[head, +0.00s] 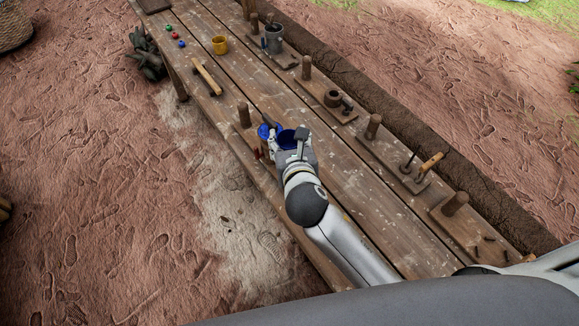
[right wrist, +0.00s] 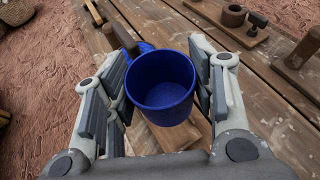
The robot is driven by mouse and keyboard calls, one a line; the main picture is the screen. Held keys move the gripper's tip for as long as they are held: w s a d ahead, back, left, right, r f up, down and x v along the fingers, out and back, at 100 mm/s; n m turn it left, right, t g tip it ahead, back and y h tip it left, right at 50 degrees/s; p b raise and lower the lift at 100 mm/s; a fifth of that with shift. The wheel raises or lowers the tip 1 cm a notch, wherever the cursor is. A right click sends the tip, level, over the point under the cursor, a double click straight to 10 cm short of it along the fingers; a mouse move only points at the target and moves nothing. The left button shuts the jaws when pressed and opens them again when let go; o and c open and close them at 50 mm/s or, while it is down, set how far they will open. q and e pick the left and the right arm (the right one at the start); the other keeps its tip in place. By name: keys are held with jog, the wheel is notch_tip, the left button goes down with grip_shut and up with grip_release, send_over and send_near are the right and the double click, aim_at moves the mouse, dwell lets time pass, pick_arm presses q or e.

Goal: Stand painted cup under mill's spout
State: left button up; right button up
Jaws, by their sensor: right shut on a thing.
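A plain blue cup (right wrist: 163,85), open at the top and seemingly empty, is between the fingers of my right gripper (head: 288,141). The gripper is shut on it, one finger on each side, in the right wrist view. In the head view the cup (head: 286,139) is partly hidden by the gripper, over the near edge of the long wooden table. I cannot tell if its base touches the wood. Another blue thing (head: 266,130) shows beside it, next to an upright wooden post (head: 244,115). I cannot make out for sure which fixture is the mill or its spout. My left gripper is not in view.
The middle planks are mostly clear.

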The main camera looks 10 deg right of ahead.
notch_tip(320, 180, down, 6)
jog(key=shift+f+b, duration=0.65)
jog(key=shift+f, duration=1.65)
jog(key=o, duration=1)
jog(key=shift+f, duration=0.1)
jog(key=v, duration=1.2)
